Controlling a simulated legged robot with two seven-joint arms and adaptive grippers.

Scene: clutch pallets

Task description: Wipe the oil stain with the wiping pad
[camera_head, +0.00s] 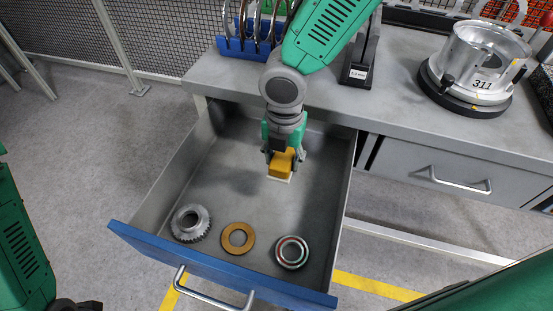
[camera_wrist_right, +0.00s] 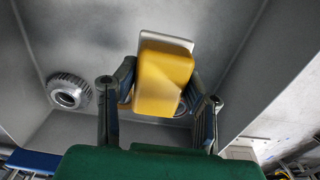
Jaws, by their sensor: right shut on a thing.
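The wiping pad (camera_head: 281,164) is a yellow block with a pale, flat underside, inside the open drawer. My right gripper (camera_head: 284,157) points down into the drawer and is shut on the pad. In the right wrist view the yellow pad (camera_wrist_right: 164,80) sits between the two dark fingers, with its pale edge showing at the top. The pad is close to the drawer floor; I cannot tell whether it touches. A faint darker patch (camera_head: 243,181) lies on the floor left of the pad; I cannot tell if it is the oil stain or shadow.
The drawer (camera_head: 215,262) holds a grey gear (camera_head: 190,210), a brass ring (camera_head: 238,238) and a bearing ring (camera_head: 292,239) along its front. Its walls surround my right gripper. The bench (camera_head: 400,110) above carries a blue rack (camera_head: 235,46) and a metal housing (camera_head: 486,60).

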